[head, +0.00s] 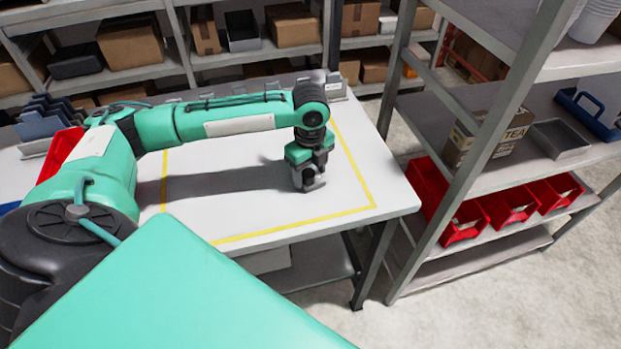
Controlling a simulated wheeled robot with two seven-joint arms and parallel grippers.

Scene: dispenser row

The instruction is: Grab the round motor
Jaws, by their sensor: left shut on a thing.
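My left gripper (309,172) points down over the white table, inside the yellow outline near its right side. It is shut on a small grey metallic thing, which looks like the round motor (313,184). The fingers hide much of the motor, and its full shape is hard to make out. It is at or just above the table top; I cannot tell whether it touches. My right gripper is out of view.
The white table (270,226) is largely bare inside its yellow outline. A red bin (62,152) stands at its left. A shelf unit on the right holds red bins (510,205), a tea box (490,137) and a grey tray (560,138). Shelves with cardboard boxes (130,42) stand behind.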

